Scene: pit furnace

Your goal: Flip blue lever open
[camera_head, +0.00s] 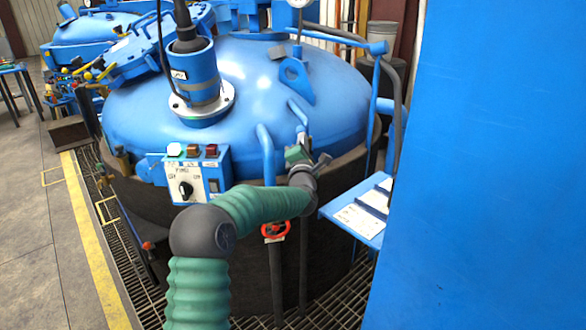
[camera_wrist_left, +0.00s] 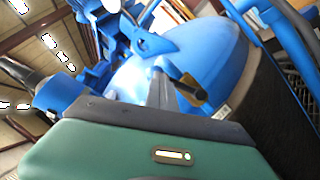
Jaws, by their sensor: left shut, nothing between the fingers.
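The round blue furnace lid (camera_head: 240,80) fills the middle of the head view, and it also shows in the left wrist view (camera_wrist_left: 215,55). Two bent blue bars stand on its near side: a taller one (camera_head: 266,150) and a short one (camera_head: 298,112). I cannot tell for certain which is the blue lever. My left gripper (camera_head: 311,158) is shut and empty at the lid's near right rim, just right of the taller bar and below the short one. I cannot tell whether it touches either. My right gripper is out of view.
A control box (camera_head: 200,175) with a black knob is mounted left of my forearm. A red handwheel (camera_head: 276,231) sits below it. A small blue shelf (camera_head: 335,208) and a large blue panel (camera_head: 485,165) bound the right. The floor at left is open.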

